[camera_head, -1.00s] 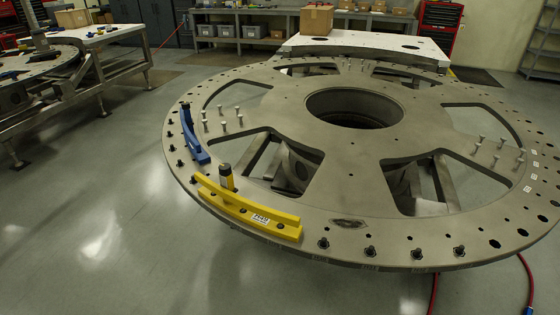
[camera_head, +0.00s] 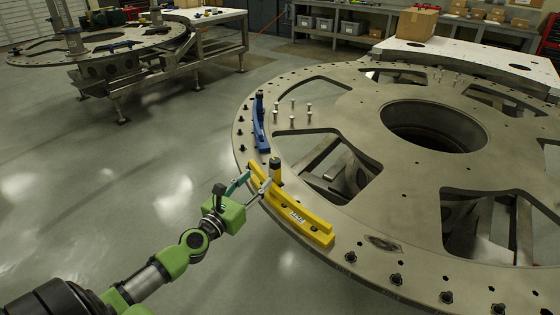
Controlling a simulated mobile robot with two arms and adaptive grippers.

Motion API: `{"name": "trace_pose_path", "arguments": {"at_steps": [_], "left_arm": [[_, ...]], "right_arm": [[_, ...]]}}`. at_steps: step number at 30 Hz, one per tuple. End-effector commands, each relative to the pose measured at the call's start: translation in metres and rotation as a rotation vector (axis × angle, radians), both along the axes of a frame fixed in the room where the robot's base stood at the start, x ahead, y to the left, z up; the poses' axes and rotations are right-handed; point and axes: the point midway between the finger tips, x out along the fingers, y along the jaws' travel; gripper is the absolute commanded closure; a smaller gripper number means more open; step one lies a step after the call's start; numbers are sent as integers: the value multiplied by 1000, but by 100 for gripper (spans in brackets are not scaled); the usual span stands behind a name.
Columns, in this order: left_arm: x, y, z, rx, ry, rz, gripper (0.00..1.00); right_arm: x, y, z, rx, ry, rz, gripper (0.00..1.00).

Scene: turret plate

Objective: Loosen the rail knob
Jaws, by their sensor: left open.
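A yellow curved rail (camera_head: 290,213) with a white label lies on the outer rim of the large grey turret plate (camera_head: 330,190). An upright knob (camera_head: 275,170), dark on top with a yellow band, stands at the rail's far end. My left gripper (camera_head: 259,178) reaches in from the lower left, its fingers apart and empty. In the picture its fingertips are just left of the knob and overlap the rail's end; I cannot tell whether they touch. A blue rail (camera_head: 261,132) with a dark knob (camera_head: 259,102) lies farther along the rim. My right gripper is out of view.
Several black bolts (camera_head: 396,279) line the plate's near rim. Silver pins (camera_head: 293,116) stand on the plate. Another round plate on a metal bench (camera_head: 205,45) is at the back left, a cardboard box (camera_head: 417,22) at the back right. The floor (camera_head: 130,190) left of the plate is clear.

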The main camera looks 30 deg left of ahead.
Motion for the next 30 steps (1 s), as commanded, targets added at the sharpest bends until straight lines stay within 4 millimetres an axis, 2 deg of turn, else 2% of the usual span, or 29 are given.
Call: {"name": "trace_pose_path", "arguments": {"at_steps": [12,18,24,30], "left_arm": [[71,4,0,3,-2,0,57],[98,5,-1,3,-1,0,57],[111,5,0,3,1,-1,57],[113,5,0,4,1,-1,57]], "right_arm": [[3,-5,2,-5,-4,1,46],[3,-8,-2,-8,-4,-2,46],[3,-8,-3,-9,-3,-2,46],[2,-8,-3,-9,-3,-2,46]]}}
